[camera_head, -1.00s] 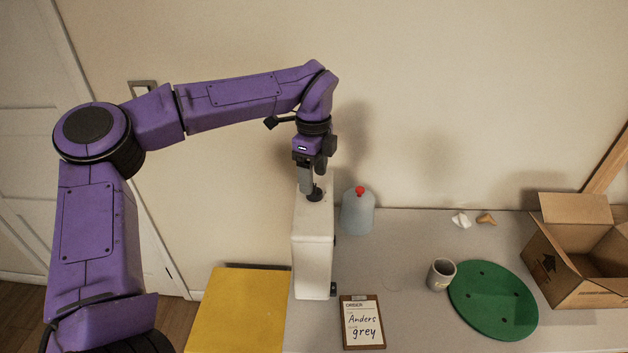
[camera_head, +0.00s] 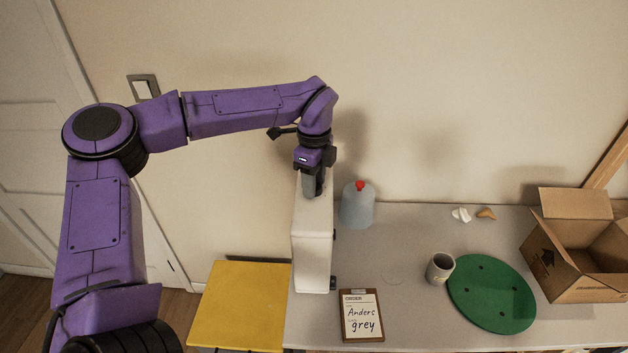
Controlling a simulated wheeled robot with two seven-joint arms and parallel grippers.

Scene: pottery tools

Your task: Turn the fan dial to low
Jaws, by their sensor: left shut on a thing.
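A tall white box-shaped unit (camera_head: 312,243), which looks like the fan, stands upright at the left end of the grey table. My left gripper (camera_head: 312,192) points straight down at the top of this unit. It is shut on the dark dial there, and the fingers hide most of the dial. The dial's setting and any markings cannot be made out. My right gripper is not in view.
A grey-blue jug with a red cap (camera_head: 358,205) stands close to the right of the unit. An order clipboard (camera_head: 361,316), a grey mug (camera_head: 440,268), a green disc (camera_head: 491,293) and an open cardboard box (camera_head: 580,250) lie further right. A yellow surface (camera_head: 240,305) is at the left.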

